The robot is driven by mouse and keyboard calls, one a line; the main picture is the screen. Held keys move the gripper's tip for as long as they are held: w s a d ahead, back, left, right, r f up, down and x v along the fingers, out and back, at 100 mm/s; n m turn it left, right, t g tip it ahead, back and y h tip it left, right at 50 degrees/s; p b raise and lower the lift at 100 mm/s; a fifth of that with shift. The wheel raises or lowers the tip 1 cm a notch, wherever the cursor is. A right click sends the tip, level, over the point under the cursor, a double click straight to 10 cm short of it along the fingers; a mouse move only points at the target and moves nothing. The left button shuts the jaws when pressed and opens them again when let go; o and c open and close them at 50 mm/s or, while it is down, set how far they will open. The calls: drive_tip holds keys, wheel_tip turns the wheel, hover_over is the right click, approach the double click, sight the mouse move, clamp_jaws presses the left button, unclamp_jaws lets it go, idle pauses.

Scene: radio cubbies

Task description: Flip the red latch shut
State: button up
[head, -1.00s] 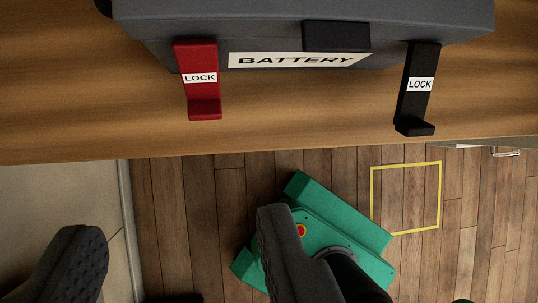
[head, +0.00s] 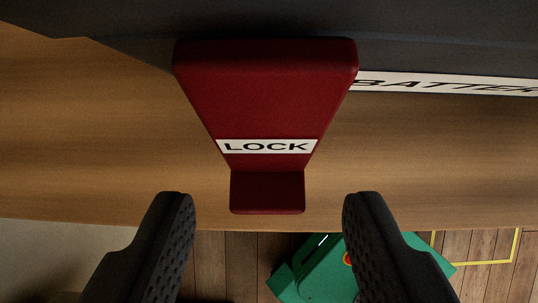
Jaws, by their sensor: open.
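The red latch (head: 266,105) with a white LOCK label hangs out from the dark grey battery case (head: 110,30), close in front of the camera. Its small lip (head: 267,192) is at the end nearest my gripper. My gripper (head: 269,205) is open, with one dark ridged finger on each side below the lip. I cannot tell how far the fingertips are from the lip in depth.
The case has a white BATTERY label (head: 450,83) right of the latch. A wooden surface (head: 80,140) lies under the case, its edge just behind my fingertips. Below are a wooden floor, part of a yellow outline (head: 514,245) and my green base.

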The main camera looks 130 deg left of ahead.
sight(269, 170)
drive_tip(key=shift+w+d+f, duration=0.1)
drive_tip(key=shift+d+f, duration=0.05)
drive_tip(key=shift+f, duration=0.35)
drive_tip(key=c, duration=1)
drive_tip(key=h+b, duration=0.1)
drive_tip(key=f+t+h+b, duration=0.1)
drive_tip(key=b, duration=0.1)
drive_tip(key=t+b, duration=0.1)
drive_tip(key=shift+w+d+f+h, duration=0.3)
drive_tip(key=shift+d+f+h, duration=0.05)
drive_tip(key=shift+h, duration=0.05)
drive_tip(key=b, duration=0.1)
drive_tip(key=t+h+b, duration=0.1)
drive_tip(key=b, duration=0.1)
drive_tip(key=shift+w+d, duration=0.2)
drive_tip(key=shift+d, duration=0.05)
drive_tip(key=o, duration=1)
